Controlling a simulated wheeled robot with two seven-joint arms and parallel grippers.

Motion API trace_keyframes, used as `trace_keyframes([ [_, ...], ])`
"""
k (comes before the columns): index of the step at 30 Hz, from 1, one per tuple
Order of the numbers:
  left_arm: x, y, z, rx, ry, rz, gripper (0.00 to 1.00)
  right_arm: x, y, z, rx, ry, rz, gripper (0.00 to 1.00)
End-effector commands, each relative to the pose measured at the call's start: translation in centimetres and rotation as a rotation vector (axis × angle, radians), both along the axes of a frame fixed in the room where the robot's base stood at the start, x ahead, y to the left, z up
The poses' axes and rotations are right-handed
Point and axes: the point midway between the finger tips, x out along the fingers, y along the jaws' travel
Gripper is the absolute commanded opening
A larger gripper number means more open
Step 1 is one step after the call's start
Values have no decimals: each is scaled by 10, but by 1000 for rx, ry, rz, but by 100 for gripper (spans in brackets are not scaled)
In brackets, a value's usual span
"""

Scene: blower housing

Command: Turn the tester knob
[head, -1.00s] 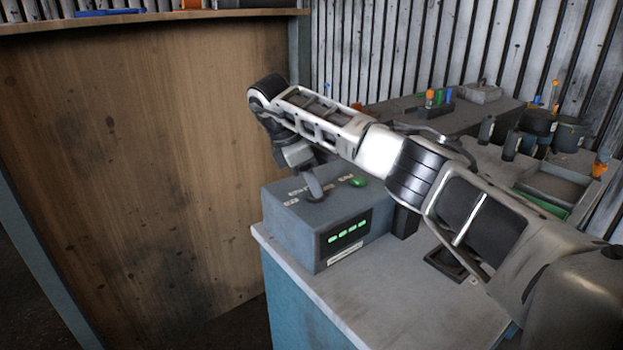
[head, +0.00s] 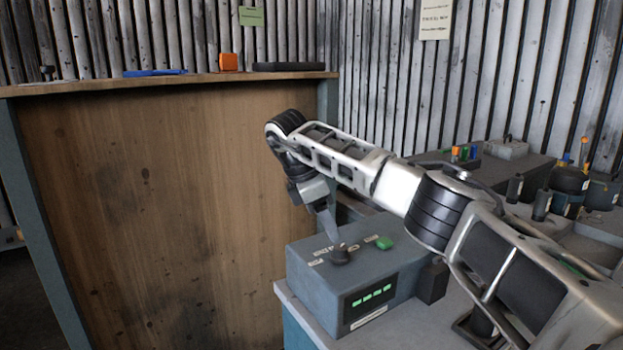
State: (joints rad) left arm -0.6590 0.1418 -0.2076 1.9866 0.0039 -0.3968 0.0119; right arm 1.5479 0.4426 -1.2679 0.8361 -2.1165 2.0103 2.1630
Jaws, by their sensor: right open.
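The tester is a blue-grey box (head: 320,292) on the bench corner, with a lit green display (head: 372,296) on its front. Its dark knob (head: 340,256) stands on the top face, with small white labels around it. A green button (head: 384,243) sits to the right of the knob. My right arm reaches in from the right and bends down over the tester. My right gripper (head: 328,228) points down, open, with its tip just above and behind the knob. I cannot tell whether it touches the knob. My left gripper is not in view.
A tall wooden panel (head: 180,200) with a shelf top stands at the left, holding a blue tool (head: 155,72) and an orange block (head: 228,62). A back bench at the right carries bottles and dark canisters (head: 570,185). A dark block (head: 433,280) stands beside the tester.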

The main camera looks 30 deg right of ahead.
Motion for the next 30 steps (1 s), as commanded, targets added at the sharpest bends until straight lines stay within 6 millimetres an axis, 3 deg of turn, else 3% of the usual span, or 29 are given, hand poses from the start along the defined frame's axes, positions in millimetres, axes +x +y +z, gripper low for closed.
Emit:
trace_keyframes([
  [1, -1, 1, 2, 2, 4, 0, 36, 3, 5, 17, -3, -5, 0, 49],
  [3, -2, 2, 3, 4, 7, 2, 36, 4, 11, 34, -3, -5, -2, 49],
  [12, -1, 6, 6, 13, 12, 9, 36, 11, 33, 85, -2, -2, -3, 49],
  [18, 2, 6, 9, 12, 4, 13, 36, 13, 37, 96, 0, -1, -3, 49],
  [30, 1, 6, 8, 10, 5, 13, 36, 13, 38, 96, 0, 0, -1, 49],
])
